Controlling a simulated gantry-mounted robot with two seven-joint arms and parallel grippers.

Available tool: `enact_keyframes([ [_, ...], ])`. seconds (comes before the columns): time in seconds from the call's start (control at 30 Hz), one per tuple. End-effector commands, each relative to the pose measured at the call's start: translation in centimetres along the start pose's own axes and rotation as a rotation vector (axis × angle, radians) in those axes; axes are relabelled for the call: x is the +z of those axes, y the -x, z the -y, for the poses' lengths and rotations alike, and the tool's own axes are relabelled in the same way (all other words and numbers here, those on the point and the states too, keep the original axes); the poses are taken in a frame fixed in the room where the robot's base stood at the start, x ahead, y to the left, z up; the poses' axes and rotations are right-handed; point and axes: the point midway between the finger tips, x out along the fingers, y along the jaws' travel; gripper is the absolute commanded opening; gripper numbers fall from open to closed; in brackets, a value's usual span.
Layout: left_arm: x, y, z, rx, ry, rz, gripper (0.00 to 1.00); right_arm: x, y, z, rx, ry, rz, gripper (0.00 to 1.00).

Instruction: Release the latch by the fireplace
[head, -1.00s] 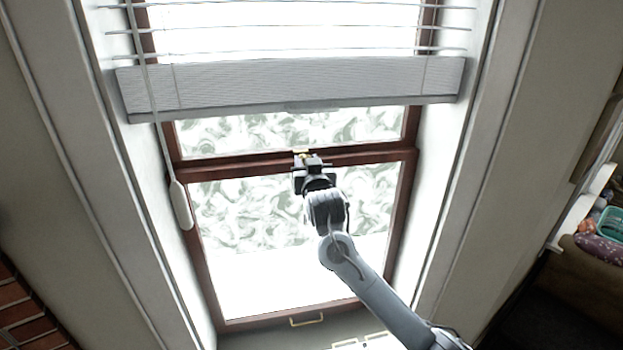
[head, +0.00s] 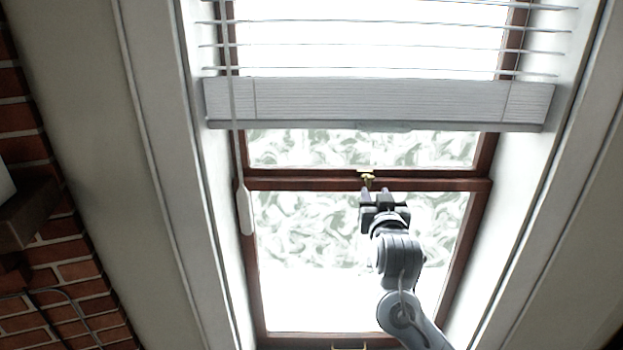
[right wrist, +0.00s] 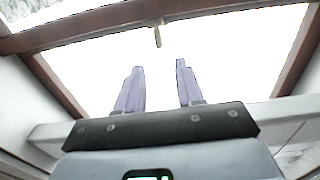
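The latch (head: 367,178) is a small brass piece on the window's brown middle rail. It also shows in the right wrist view as a small pale-brown piece (right wrist: 157,37) hanging from the rail, beyond the fingers. My right gripper (head: 378,194) is just below the latch in the head view, apart from it. In the right wrist view my right gripper (right wrist: 160,68) has its two fingers spread apart with nothing between them. My left gripper is in neither current view.
The window has a brown frame (head: 460,184) and patterned panes. A grey blind (head: 380,102) hangs above the latch, and its white cord pull (head: 244,208) hangs at the left. A brick wall (head: 70,245) is at far left.

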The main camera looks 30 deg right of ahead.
Motion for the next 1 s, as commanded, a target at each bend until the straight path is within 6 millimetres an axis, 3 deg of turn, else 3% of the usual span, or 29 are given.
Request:
enact_keyframes([
  [0.13, -0.1, 0.4, 0.0, 0.000, 0.000, 0.000, 0.43, 1.8, 0.0, 0.1, -0.001, 0.016, 0.033, 0.37],
  [0.23, -0.3, 1.0, 0.0, 0.001, 0.001, 0.000, 0.43, 5.2, 0.2, 0.3, -0.006, 0.037, 0.093, 0.37],
  [0.37, -0.8, 2.4, 0.0, 0.004, 0.005, 0.000, 0.43, 12.2, 1.7, 0.5, -0.018, 0.066, 0.222, 0.37],
  [0.47, -1.2, 3.7, -0.1, 0.007, 0.009, -0.001, 0.43, 18.2, 4.7, 0.8, -0.048, 0.090, 0.339, 0.37],
  [0.6, -1.8, 5.5, -0.1, 0.010, 0.013, -0.002, 0.43, 25.7, 11.0, 1.0, -0.120, 0.130, 0.524, 0.37],
  [0.7, -2.2, 6.7, -0.1, 0.011, 0.013, -0.002, 0.43, 29.8, 16.6, 0.9, -0.181, 0.158, 0.665, 0.37],
  [0.83, -2.7, 8.2, 0.0, 0.010, 0.012, -0.002, 0.43, 33.3, 24.6, 0.4, -0.267, 0.193, 0.849, 0.37],
  [1.0, -3.1, 9.7, 0.2, 0.007, 0.009, -0.001, 0.43, 34.3, 33.7, -0.5, -0.373, 0.244, 1.044, 0.37],
])
